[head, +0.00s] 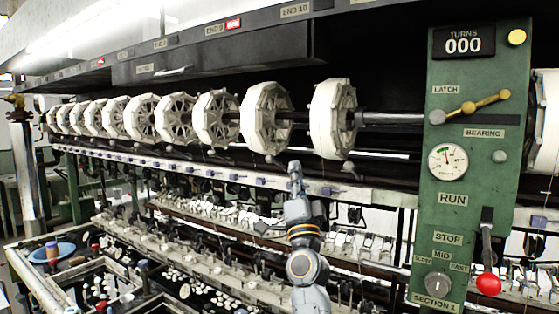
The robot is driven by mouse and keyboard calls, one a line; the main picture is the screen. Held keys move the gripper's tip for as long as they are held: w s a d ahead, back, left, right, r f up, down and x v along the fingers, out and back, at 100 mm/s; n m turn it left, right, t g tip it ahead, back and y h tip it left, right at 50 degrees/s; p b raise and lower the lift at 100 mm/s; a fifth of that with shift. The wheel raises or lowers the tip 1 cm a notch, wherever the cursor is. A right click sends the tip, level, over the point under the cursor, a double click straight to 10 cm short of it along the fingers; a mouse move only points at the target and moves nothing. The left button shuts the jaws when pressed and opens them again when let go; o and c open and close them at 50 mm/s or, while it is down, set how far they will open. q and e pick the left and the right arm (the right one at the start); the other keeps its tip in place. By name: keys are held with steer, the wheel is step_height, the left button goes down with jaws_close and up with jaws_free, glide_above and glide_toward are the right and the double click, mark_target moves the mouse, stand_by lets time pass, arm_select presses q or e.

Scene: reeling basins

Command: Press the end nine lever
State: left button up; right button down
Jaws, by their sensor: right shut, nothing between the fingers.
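My right gripper (295,168) is shut and empty, pointing up at the reeling bench, in front of the rail below the large white reels. Small dark levers hang under the reels. One lever (276,161) is just left of my fingertips, under the second reel from the right; I cannot tell if they touch. Another lever (350,170) is farther right, under the nearest reel. The END 9 label (214,30) is on the upper beam beside a red tag (233,23). I cannot tell for certain which lever belongs to it. My left gripper is out of view.
A green control panel (468,180) stands at the right, with a TURNS counter (463,44) reading 000, a gauge (447,161) and a red-knobbed handle (488,284). White reels (266,118) line the shaft. A blue dish (52,253) sits lower left.

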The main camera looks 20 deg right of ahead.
mark_target(278, 163)
arm_select(q)
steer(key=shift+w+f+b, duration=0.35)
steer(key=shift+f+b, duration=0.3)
steer(key=shift+b, duration=0.15)
arm_select(e)
steer(key=w, duration=0.1)
steer(key=w+a+r, duration=0.1)
steer(key=w, duration=0.1)
steer(key=w+a+r, duration=0.1)
steer(key=w, duration=0.1)
steer(key=shift+a, duration=0.15)
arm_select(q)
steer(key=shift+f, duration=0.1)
arm_select(e)
steer(key=shift+f, duration=0.1)
